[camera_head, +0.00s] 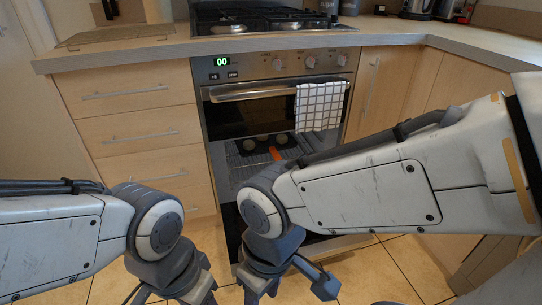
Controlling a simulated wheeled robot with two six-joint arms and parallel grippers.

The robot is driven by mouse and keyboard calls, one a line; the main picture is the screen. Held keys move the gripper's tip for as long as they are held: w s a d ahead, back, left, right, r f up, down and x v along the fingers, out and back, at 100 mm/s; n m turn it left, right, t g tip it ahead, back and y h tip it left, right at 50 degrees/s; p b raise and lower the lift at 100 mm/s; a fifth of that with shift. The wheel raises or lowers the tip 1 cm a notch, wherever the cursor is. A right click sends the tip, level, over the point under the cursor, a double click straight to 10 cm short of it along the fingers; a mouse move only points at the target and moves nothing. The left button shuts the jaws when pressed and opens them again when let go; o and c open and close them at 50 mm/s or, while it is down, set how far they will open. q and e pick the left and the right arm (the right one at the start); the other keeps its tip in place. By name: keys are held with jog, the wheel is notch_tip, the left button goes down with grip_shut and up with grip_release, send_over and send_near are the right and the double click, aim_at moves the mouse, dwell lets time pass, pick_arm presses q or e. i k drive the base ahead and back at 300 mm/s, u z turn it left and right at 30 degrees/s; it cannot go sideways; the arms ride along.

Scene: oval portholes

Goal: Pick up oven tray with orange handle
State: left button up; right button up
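A dark oven tray (245,150) with round items on it sits on a wire rack in the lower part of the oven (221,121). Its orange handle (275,153) points toward me and is just above my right arm's elbow. My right arm covers part of the oven's lower right. My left gripper (192,292) is low at the bottom edge, below and left of the tray. My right gripper (285,287) is also low, in front of the oven's bottom. Both are well apart from the tray. Their fingertips are cut off or unclear.
A checked towel (318,106) hangs on the oven's bar handle (262,94), to the right above the tray. Wooden drawers (143,136) stand at left and cabinets (371,85) at right. A worktop (115,52) with a hob runs above. Tiled floor (370,275) shows below.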

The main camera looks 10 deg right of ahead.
aim_at(267, 144)
jog(key=k, duration=0.1)
jog(key=z, duration=1.2)
jog(key=i, duration=0.7)
jog(key=u, duration=1.25)
jog(key=i, duration=0.5)
jog(key=u, duration=0.05)
